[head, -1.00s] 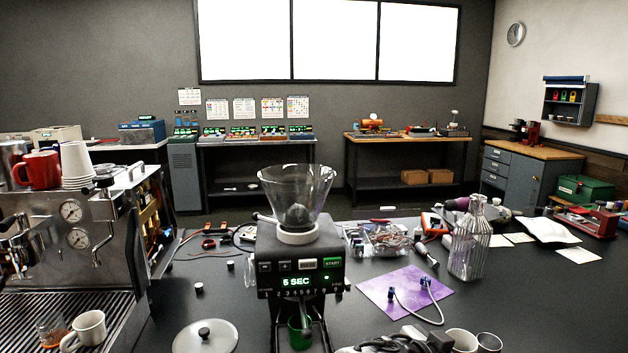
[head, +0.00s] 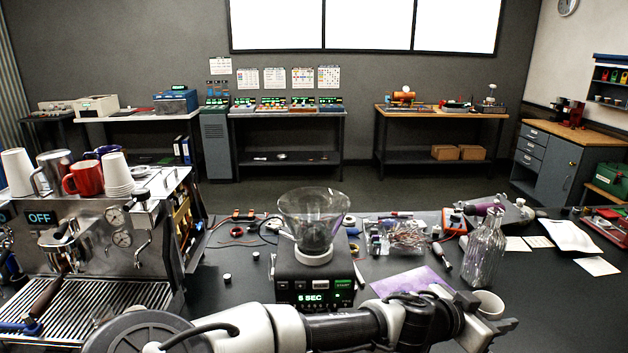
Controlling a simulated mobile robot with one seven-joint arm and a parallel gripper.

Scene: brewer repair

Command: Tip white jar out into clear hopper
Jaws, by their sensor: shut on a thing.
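The clear hopper (head: 313,208) is a wide see-through cone on a white collar, on top of the black grinder (head: 315,280). Its mouth is open upward, with something dark low inside. My gripper (head: 497,322) is at the lower right of the head view, to the right of the grinder and well apart from the hopper. It is shut on the white jar (head: 489,301), whose pale round rim shows just above the fingers. The jar's lower part and the exact grip are hidden, and I cannot see its contents.
A ribbed glass bottle (head: 484,256) stands close behind the jar. A purple mat (head: 412,281) lies behind my arm. The espresso machine (head: 100,245) stands at the left with cups on top. Cables and small parts (head: 393,238) lie behind the grinder.

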